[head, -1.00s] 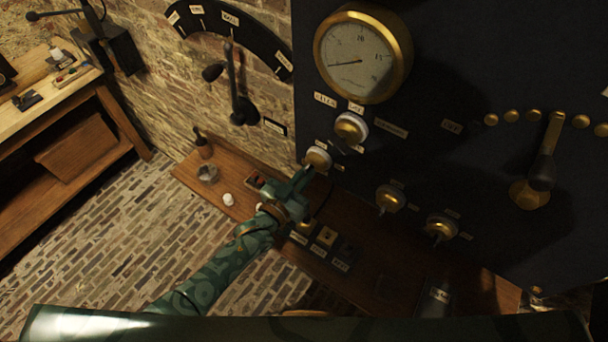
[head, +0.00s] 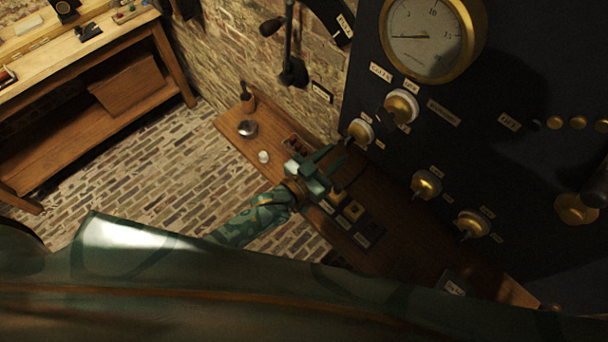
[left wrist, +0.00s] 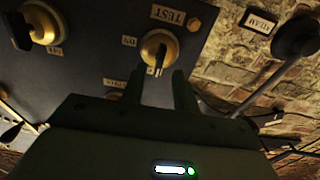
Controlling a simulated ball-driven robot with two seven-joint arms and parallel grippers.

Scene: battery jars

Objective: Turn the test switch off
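The test switch is a brass knob with a pale rim on the dark panel. My left gripper (head: 338,153) is just below and left of the switch in the head view. My right gripper is not in view.
Another knob (head: 401,106) is close, up and right, below a brass gauge (head: 432,38). Two more knobs (head: 426,184) (head: 473,224) are lower right. A wooden shelf (head: 236,143) with small items runs beneath. A black lever (head: 291,62) is on the brick wall.

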